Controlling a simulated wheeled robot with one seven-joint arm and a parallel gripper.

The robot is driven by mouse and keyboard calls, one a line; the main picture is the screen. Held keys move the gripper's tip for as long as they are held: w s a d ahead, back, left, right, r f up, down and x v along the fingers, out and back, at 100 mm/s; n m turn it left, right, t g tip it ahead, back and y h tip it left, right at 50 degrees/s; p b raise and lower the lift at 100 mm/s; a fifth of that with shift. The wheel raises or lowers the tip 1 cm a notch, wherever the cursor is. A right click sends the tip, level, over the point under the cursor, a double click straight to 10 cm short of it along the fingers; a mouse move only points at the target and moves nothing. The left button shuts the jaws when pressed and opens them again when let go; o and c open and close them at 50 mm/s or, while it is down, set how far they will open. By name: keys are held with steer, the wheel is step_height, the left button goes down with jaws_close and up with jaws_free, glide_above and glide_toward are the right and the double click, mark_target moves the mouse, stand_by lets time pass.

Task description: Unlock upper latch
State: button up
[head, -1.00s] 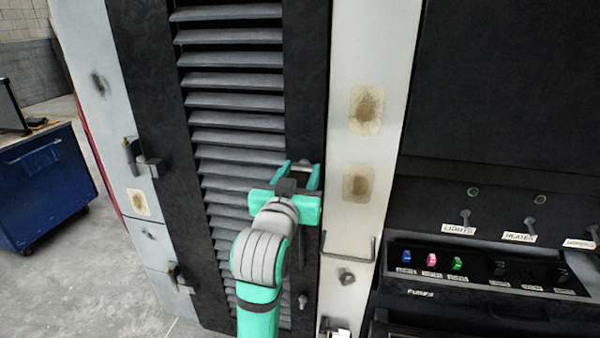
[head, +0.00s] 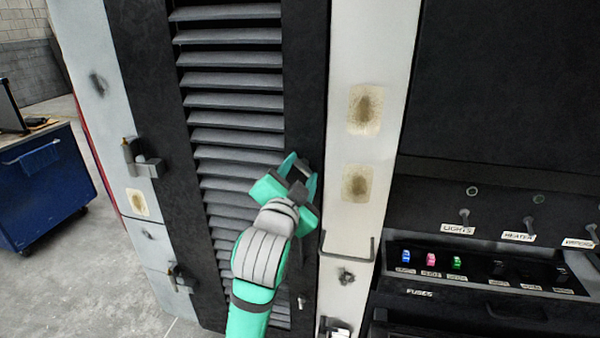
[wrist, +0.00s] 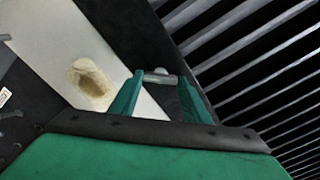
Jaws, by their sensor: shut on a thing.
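The upper latch (wrist: 160,77) is a small grey bar on the black door frame beside the louvres. My gripper (wrist: 160,82) is shut on it in the wrist view, with a green finger on each side. In the head view my gripper (head: 302,172) is at the right edge of the louvred black door (head: 230,100), tilted clockwise. There the latch is mostly hidden by my fingers. A small grey knob (head: 301,301), possibly a lower latch, shows further down the same edge.
A white post (head: 370,60) with brown-stained patches stands right of the door, with a wire handle (head: 348,250) on it. A dark switch and fuse panel (head: 490,265) is further right. Hinges (head: 140,160) sit on the left edge. A blue cart (head: 40,190) stands far left.

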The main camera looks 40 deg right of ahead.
steer(key=m, duration=0.4)
steer(key=shift+m, duration=0.3)
steer(key=m, duration=0.4)
steer(key=shift+f+m, duration=0.1)
steer(key=shift+m, duration=0.3)
steer(key=o, duration=1)
steer(key=shift+o, duration=0.2)
steer(key=shift+s, duration=0.1)
steer(key=v, duration=1)
steer(key=shift+s+a, duration=0.2)
steer(key=shift+a, duration=0.1)
